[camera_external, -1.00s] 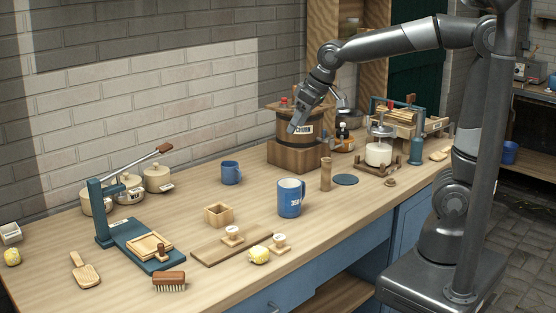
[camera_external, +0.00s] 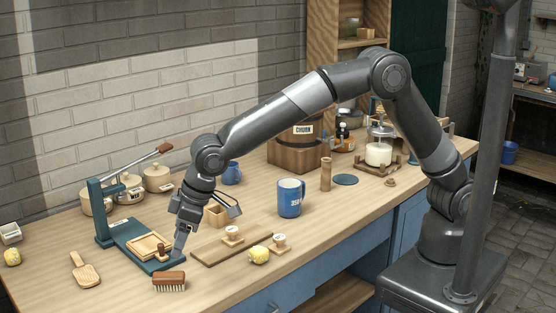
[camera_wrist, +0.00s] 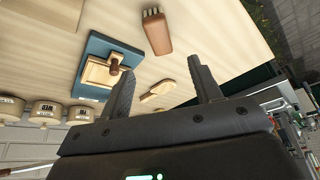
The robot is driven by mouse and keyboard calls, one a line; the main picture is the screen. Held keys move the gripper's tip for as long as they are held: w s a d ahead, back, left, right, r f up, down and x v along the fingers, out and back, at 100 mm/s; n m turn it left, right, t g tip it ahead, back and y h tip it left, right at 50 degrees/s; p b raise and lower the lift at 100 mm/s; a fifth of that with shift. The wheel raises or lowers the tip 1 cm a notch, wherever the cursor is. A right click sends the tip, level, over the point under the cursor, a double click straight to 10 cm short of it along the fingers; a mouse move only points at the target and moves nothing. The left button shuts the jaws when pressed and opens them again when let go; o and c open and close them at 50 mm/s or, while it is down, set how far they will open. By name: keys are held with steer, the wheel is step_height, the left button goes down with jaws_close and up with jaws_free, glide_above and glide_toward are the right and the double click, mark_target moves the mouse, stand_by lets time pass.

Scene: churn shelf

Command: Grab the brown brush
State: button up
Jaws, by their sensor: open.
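The brown brush (camera_external: 169,281) lies on the counter near its front edge, bristles toward the front, just in front of the blue press base. It also shows in the wrist view (camera_wrist: 157,33), at the top middle, beyond my fingertips. My gripper (camera_external: 179,250) is above the counter, just behind and a little right of the brush, apart from it. In the wrist view my gripper's two fingers (camera_wrist: 163,82) are spread wide with nothing held between them.
The blue press (camera_external: 135,240) with a wooden frame stands directly behind the brush. A wooden paddle (camera_external: 85,272) lies to its left. A wooden board (camera_external: 225,246), a yellow lump (camera_external: 259,255) and stamps are to the right. A blue mug (camera_external: 290,198) stands farther right. Counter between paddle and brush is clear.

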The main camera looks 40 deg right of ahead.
mark_target(168, 274)
steer(key=x, duration=1.1)
steer(key=shift+s+d+f, duration=0.1)
steer(key=shift+s+d, duration=0.05)
steer(key=shift+c, duration=0.2)
steer(key=c, duration=1)
steer(key=shift+c, duration=0.2)
